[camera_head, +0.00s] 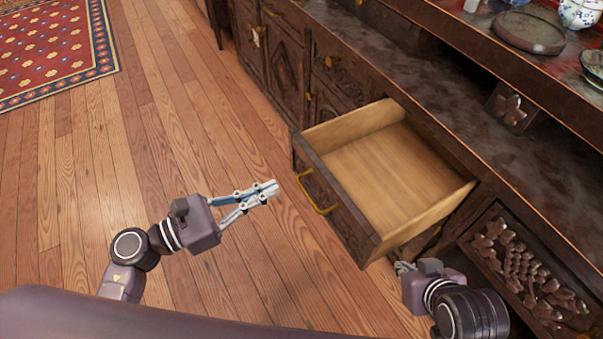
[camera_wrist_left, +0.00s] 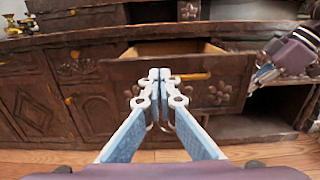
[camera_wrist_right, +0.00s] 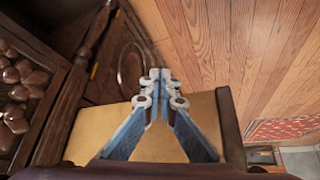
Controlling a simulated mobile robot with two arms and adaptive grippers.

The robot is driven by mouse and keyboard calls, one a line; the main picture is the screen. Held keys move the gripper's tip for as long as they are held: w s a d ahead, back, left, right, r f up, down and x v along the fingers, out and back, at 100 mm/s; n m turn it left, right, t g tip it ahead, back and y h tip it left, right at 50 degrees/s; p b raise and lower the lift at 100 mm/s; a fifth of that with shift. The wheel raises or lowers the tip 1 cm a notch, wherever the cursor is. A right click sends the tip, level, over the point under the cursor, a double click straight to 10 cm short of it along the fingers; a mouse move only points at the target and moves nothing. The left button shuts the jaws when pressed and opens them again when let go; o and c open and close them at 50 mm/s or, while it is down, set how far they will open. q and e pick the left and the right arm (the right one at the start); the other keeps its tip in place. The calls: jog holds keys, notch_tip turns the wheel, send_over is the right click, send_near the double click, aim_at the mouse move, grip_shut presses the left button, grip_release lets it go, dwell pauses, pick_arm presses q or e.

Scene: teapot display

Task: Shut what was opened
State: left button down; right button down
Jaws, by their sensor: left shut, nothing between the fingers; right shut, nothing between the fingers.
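An open drawer (camera_head: 385,170) with a pale, empty inside juts out of a dark carved wooden cabinet (camera_head: 440,110) in the head view. Its front carries a brass handle (camera_head: 318,194). My left gripper (camera_head: 272,188) is shut and empty, just left of the drawer front and apart from it. In the left wrist view the drawer front (camera_wrist_left: 225,85) is straight ahead, behind the shut fingers (camera_wrist_left: 160,75). My right gripper (camera_head: 400,267) is shut and empty, beside the drawer's near side; its tips are partly hidden in the head view. The right wrist view shows its shut fingers (camera_wrist_right: 160,75) before the drawer's side (camera_wrist_right: 180,125).
The cabinet top holds a dark tray (camera_head: 528,32) and a blue-and-white pot (camera_head: 580,12). A carved panel (camera_head: 525,270) lies right of the drawer, close to my right arm. The wooden floor (camera_head: 180,120) left of the drawer is clear, with a red rug (camera_head: 50,45) beyond.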

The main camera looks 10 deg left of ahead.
aim_at(316, 168)
pick_arm(q)
jog(key=x, duration=0.7)
jog(key=shift+w+d, duration=0.2)
jog(key=shift+d, duration=0.05)
jog(key=shift+w+d, duration=0.3)
jog(key=shift+d, duration=0.15)
pick_arm(e)
jog(key=shift+s+d+f, duration=0.15)
jog(key=shift+s+f, duration=0.05)
jog(key=shift+s, duration=0.25)
